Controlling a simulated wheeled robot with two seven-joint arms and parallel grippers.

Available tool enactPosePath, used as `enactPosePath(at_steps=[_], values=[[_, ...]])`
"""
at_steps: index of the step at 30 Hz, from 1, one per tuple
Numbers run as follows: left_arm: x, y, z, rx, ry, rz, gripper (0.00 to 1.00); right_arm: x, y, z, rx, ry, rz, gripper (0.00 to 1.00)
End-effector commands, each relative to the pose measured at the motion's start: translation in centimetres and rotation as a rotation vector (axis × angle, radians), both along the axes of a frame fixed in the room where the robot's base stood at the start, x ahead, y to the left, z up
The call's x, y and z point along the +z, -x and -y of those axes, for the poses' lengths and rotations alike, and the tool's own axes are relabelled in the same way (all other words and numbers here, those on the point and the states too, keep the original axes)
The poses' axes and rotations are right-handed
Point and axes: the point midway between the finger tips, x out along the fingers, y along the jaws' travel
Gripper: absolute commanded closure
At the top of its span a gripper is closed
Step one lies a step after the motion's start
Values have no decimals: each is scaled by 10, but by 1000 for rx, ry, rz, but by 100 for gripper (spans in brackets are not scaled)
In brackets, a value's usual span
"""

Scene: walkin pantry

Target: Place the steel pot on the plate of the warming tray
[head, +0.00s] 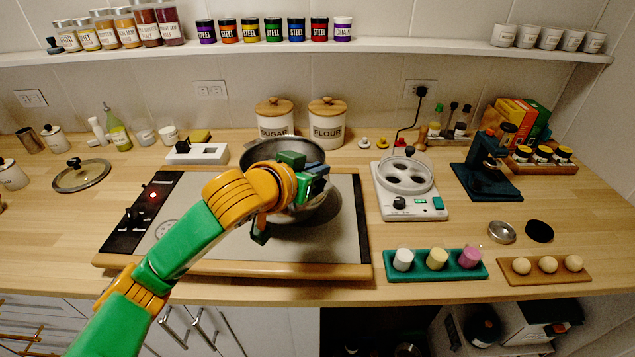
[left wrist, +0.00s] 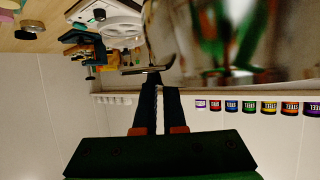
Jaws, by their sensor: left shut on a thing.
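The steel pot (head: 315,208) is a shiny round bowl shape over the middle of the warming tray's grey plate (head: 225,235). I cannot tell whether its base touches the plate. My left gripper (head: 318,172) is at the pot's right side and hides part of its rim. In the left wrist view the blue fingers of my left gripper (left wrist: 158,82) are close together, shut on the pot at a dark handle-like piece (left wrist: 147,69). The pot's mirror-like wall (left wrist: 225,40) fills the upper right there. My right gripper is not in view.
The tray's black control panel (head: 140,215) has a lit red lamp. A white egg-cooker-like appliance (head: 410,190) stands right of the tray. Flour (head: 327,125) and sugar (head: 275,118) canisters stand behind. A glass lid (head: 82,176) lies at left. The shelf holds jars above.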

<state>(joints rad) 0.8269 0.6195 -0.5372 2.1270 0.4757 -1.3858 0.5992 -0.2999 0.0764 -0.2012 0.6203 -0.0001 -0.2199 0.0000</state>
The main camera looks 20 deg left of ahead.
Motion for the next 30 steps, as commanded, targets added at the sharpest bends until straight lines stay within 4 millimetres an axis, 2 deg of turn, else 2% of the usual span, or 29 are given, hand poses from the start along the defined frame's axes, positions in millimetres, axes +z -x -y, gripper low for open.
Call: enactPosePath(at_steps=[3,7,16,20,30], values=[[-16,-8,0,1,-4,-2,100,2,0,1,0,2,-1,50],[-36,-7,0,-1,-4,1,100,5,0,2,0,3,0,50],[-39,-7,1,-2,0,4,100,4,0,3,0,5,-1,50],[-40,-7,1,-1,0,0,64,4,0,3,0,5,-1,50],[-38,-6,0,-1,0,0,63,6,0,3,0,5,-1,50]])
